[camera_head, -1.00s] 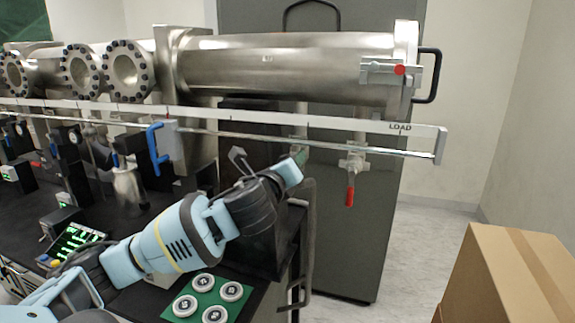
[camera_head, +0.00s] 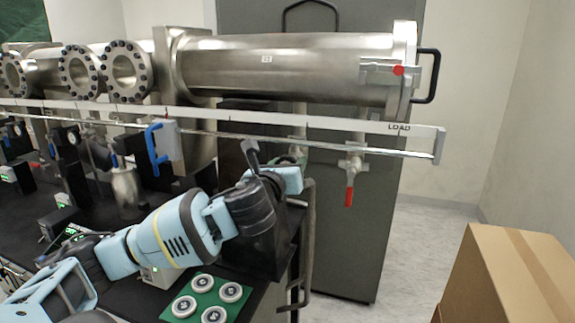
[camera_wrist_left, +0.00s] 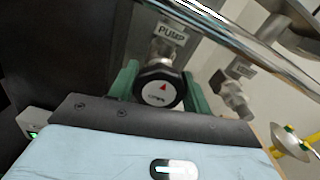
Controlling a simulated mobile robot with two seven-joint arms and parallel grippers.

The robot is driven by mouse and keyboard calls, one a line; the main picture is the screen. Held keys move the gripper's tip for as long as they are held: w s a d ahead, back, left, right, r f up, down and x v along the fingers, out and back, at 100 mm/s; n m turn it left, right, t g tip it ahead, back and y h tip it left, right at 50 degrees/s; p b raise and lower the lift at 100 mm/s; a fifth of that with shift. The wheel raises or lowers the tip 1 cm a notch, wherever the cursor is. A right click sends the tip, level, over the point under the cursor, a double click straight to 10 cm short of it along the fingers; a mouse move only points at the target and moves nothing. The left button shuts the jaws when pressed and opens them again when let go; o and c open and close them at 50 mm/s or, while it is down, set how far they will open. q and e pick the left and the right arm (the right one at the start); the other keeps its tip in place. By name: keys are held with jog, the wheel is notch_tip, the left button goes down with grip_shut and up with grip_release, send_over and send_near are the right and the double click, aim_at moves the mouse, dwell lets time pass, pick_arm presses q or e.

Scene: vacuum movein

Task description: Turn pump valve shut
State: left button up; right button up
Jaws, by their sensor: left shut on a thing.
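The small word on the face is too blurred to read. My left gripper's green fingers (camera_wrist_left: 161,92) stand on both sides of the knob and are shut on it. In the head view my left gripper (camera_head: 298,158) is at the right end of the bench, under the rail. My own wrist hides the knob there. My right gripper is not in view.
A valve with a red handle (camera_head: 349,195) hangs right of the gripper. A green mat with metal discs (camera_head: 181,306) lies below my arm. A cardboard box (camera_head: 500,285) stands at right.

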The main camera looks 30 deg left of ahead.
pick_arm(q)
jog(key=shift+f, duration=0.1)
jog(key=o, duration=1)
jog(key=shift+c, duration=0.2)
jog(key=v, duration=0.8)
jog(key=shift+w, duration=0.1)
jog(key=s+d+f+n+g+h, duration=0.15)
jog(key=d+f+n, duration=0.25)
jog(key=f, duration=0.6)
jog(key=s+d+f+n+g+h, duration=0.1)
jog(key=d+f+n+g+h, duration=0.2)
jog(key=f, duration=0.7)
jog(key=s+d+f+n+g+h, duration=0.15)
jog(key=d+f+n, duration=0.3)
jog(key=f, duration=0.45)
jog(key=s+f+n+g, duration=0.2)
jog(key=s+f+n, duration=1.5)
jog(key=s+f, duration=0.4)
jog(key=shift+s+d+f, duration=0.3)
jog(key=shift+s+d, duration=0.15)
jog(key=shift+s, duration=0.8)
